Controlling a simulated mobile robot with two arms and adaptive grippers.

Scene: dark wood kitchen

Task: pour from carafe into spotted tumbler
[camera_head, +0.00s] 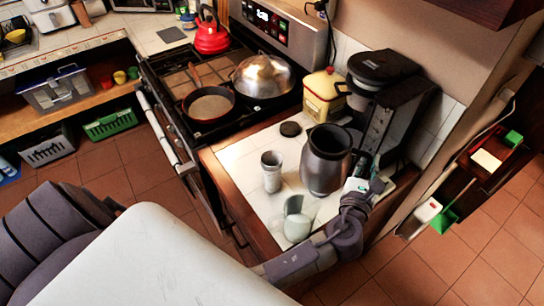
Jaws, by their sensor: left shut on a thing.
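The carafe (325,165), a large dark grey metal jug with an open top, stands upright on the white-tiled counter (238,158). My left gripper (362,170) is at its right side, shut on what looks like its handle; the fingertips are small and partly hidden. A small grey tumbler with a speckled look (271,172) stands upright left of the carafe, apart from it. A pale two-tone cup (297,219) stands in front of the carafe, near my left forearm. I cannot see the contents of the carafe. My right gripper is not in view.
A black coffee machine (395,105) stands close behind and right of the carafe. A yellow canister (322,95) and a dark round disc (290,129) are behind it. The stove holds a red pan (209,105) and a lidded pot (263,77). The counter left of the tumbler is clear.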

